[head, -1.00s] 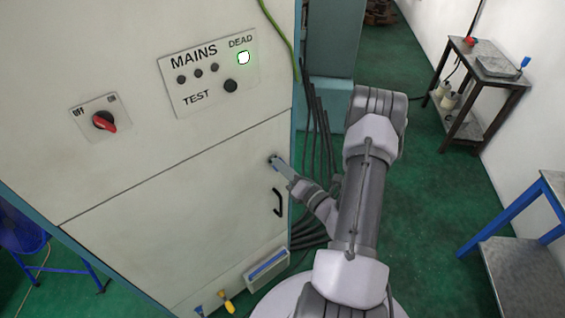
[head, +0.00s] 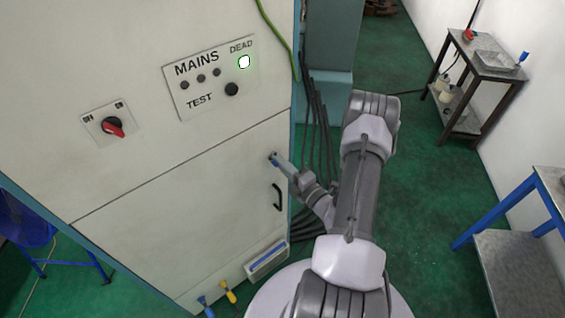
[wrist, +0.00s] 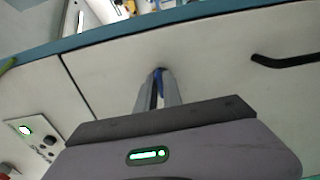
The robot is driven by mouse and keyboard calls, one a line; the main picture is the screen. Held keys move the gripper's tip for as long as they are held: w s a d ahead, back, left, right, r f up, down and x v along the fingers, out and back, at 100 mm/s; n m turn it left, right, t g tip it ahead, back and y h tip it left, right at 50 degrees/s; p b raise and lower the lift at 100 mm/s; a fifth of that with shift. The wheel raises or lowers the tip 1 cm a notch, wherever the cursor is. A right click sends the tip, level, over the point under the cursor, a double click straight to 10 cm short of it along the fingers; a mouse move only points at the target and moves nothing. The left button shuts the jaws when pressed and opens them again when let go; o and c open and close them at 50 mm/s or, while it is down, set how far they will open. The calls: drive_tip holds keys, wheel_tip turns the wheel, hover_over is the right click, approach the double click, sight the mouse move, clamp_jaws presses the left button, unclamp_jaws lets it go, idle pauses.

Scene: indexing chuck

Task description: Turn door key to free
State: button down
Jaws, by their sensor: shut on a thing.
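The door key (wrist: 158,84) has a blue head and stands in the lock near the upper right corner of the cabinet's lower door (head: 180,215). My gripper (head: 277,163) reaches the door from the right and is shut on the key. In the wrist view the two grey fingers (wrist: 158,90) sit on either side of the blue head. The fingers hide most of the key, and I cannot read its turn angle or any lock marks.
A black door handle (head: 278,197) is just below the lock. Above are a red rotary switch (head: 114,127) and a MAINS panel (head: 211,77) with the green DEAD lamp lit. Blue and yellow handled items (head: 228,291) hang low down. Cables (head: 318,130) run behind my arm.

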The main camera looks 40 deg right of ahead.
drive_tip(key=shift+m, duration=0.3)
drive_tip(key=c, duration=1.5)
unclamp_jaws()
drive_tip(key=shift+c, duration=0.2)
drive_tip(key=s+a+p, duration=0.1)
drive_tip(key=s, duration=1.6)
drive_tip(key=shift+s+a+p, duration=0.2)
drive_tip(key=shift+p, duration=0.1)
